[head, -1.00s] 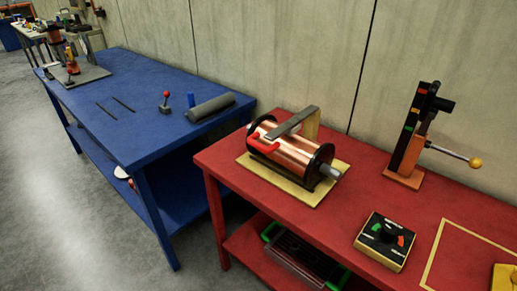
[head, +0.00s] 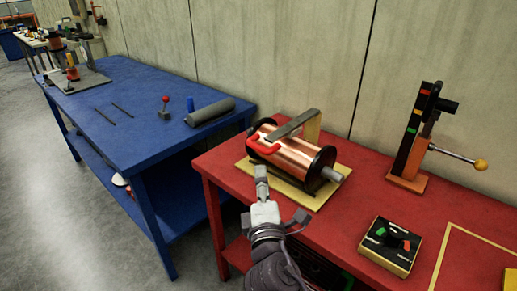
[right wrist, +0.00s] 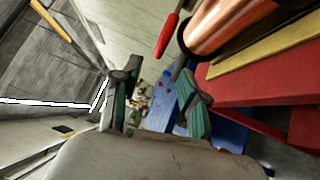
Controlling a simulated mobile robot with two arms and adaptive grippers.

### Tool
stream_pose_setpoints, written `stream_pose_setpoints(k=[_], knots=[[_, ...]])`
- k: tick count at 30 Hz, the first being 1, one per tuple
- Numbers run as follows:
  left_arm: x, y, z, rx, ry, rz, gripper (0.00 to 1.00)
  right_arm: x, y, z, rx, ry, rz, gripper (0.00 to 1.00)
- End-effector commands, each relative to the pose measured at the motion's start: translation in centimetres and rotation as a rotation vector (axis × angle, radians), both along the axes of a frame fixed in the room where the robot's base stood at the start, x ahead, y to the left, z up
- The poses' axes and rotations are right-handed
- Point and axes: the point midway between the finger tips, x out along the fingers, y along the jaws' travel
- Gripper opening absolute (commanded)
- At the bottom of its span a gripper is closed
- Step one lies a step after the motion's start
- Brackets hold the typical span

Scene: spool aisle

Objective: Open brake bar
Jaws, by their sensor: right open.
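A copper-wound spool (head: 292,153) with black end flanges lies on its side on a yellow base board (head: 318,199) on the red table. A grey bar (head: 296,122), which looks like the brake bar, lies across its top by a wooden post (head: 313,125). A red handle (head: 262,145) shows at the spool's left side. My right gripper (head: 280,199) is open and empty, in front of the spool and apart from the handle. In the right wrist view, the open fingers (right wrist: 158,98) frame no part of the spool (right wrist: 225,27); the red handle (right wrist: 168,36) is above them.
The red table (head: 340,232) also holds a black-topped control box (head: 390,245) and an upright stand (head: 415,140) with a yellow-knobbed lever. A blue table (head: 135,115) with a grey roll (head: 210,111) stands left. A concrete wall (head: 300,50) is behind.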

Motion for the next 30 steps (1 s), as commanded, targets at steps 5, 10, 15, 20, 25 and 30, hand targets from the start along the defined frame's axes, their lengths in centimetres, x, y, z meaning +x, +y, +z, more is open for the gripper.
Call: stream_pose_setpoints(k=[5,10,15,20,25,30], knots=[[0.1,0.0,-0.5,0.0,-0.001,0.0,0.51,4.0,0.2,0.5,-0.001,-0.002,-0.002,0.43],[0.1,0.0,-1.2,0.0,-0.002,0.0,0.51,7.5,0.5,0.8,0.0,-0.001,-0.001,0.43],[0.1,-0.1,-1.8,0.0,-0.002,-0.001,0.51,10.0,0.7,1.1,0.001,0.0,0.0,0.43],[0.1,-0.1,-2.0,0.0,-0.002,-0.001,0.51,11.2,0.8,1.3,0.003,0.001,0.001,0.43],[0.1,-0.1,-2.0,-0.001,-0.002,-0.001,0.51,11.4,0.8,1.4,0.003,0.003,0.001,0.43],[0.1,-0.1,-2.0,-0.001,-0.002,-0.001,0.51,11.4,0.8,1.4,0.003,0.003,0.001,0.4]])
